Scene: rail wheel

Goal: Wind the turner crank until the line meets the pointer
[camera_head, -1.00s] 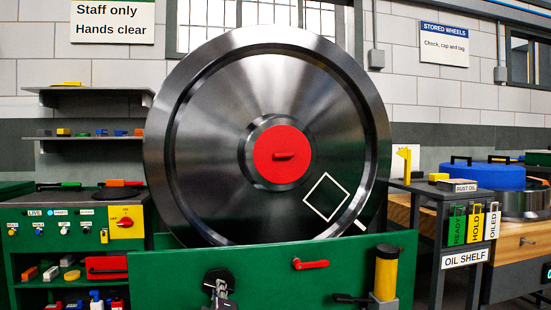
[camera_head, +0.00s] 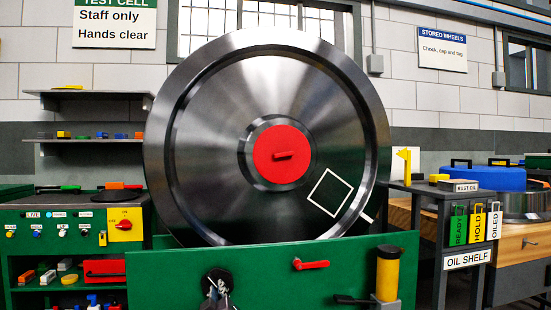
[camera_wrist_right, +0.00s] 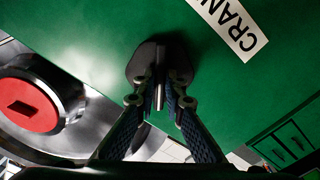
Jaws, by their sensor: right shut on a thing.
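The big steel wheel (camera_head: 215,130) stands upright in a green turner stand (camera_head: 180,265). A short white line (camera_head: 367,217) shows at its lower right rim. A yellow flag-shaped piece (camera_head: 404,156), apparently the pointer, stands right of the wheel, higher than the line; the two are apart. The black crank (camera_head: 214,278) is on the stand's front panel, partly hidden by my right gripper (camera_head: 220,297). In the right wrist view my right gripper (camera_wrist_right: 166,104) is shut on the crank's metal handle (camera_wrist_right: 160,92), in front of its black plate (camera_wrist_right: 141,66). My left gripper is not in view.
A control cabinet (camera_head: 75,222) stands left, the oil shelf (camera_head: 468,259) right. The wheel has a red hub (camera_head: 282,155) and white square outline (camera_head: 330,192).

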